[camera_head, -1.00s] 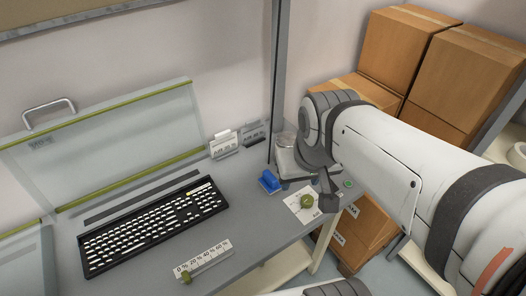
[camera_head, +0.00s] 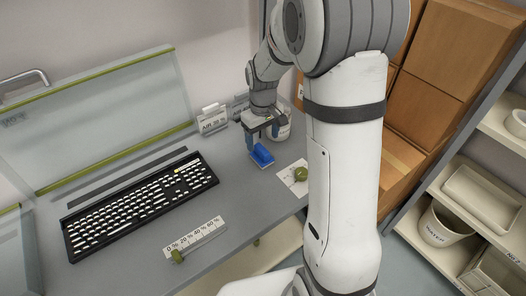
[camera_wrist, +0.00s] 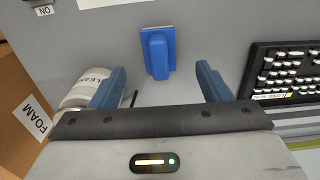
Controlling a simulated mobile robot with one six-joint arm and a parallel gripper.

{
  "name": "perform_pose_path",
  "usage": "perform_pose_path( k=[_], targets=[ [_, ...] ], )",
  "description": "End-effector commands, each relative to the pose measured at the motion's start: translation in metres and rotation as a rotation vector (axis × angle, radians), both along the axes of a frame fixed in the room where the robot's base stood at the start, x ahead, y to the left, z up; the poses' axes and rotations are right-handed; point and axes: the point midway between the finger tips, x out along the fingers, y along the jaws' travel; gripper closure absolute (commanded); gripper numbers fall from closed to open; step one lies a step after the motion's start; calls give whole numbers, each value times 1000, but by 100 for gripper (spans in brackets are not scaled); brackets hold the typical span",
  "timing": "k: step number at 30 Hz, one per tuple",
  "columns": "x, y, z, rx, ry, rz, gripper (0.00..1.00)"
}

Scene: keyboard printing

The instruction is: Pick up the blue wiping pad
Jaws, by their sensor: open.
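The blue wiping pad (camera_head: 262,155) lies on the grey desk to the right of the black keyboard (camera_head: 140,205). In the wrist view the pad (camera_wrist: 158,52) has a raised blue handle and sits ahead of the fingertips, roughly midway between them. My gripper (camera_head: 262,138) is above and just behind the pad in the head view. In the wrist view my gripper (camera_wrist: 160,82) is open, with its two blue fingers apart and nothing between them. I cannot tell the exact height of the fingers above the desk.
A white cylindrical container (camera_wrist: 84,90) stands close beside the left finger in the wrist view. A label stand (camera_head: 212,120) is at the back of the desk. A percent scale (camera_head: 195,238) with a green knob lies in front. Cardboard boxes (camera_head: 455,55) and shelves are at right.

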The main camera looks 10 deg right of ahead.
Motion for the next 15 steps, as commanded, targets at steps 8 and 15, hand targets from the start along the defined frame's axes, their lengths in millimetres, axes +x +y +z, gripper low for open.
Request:
perform_pose_path(
  k=[8,15],
  targets=[
    [3,0,-30,0,7,4,29],
    [10,1,-56,0,8,3,29]
  ],
)
